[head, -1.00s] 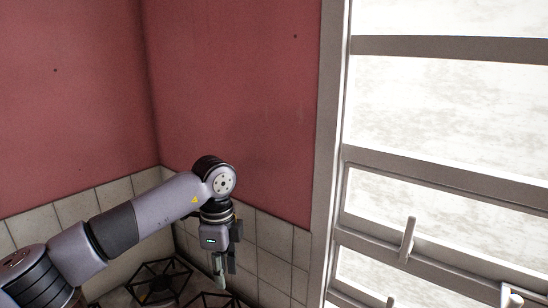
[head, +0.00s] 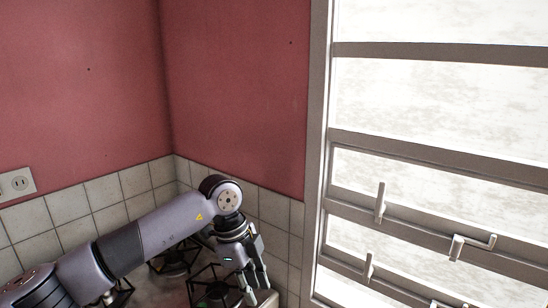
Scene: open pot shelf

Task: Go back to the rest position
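My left arm comes in from the lower left across the picture. My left gripper (head: 257,287) hangs at its end, pointing down over the stove (head: 143,285) in the corner. Its fingers stand apart and I see nothing between them. The fingertips are near the lower edge of the picture. My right gripper does not show.
Burner grates (head: 174,262) sit below and beside my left arm. Tiled and red walls (head: 235,90) meet in a corner close behind the gripper. A barred window frame (head: 430,150) with handles stands on the right. A wall outlet (head: 18,184) is at left.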

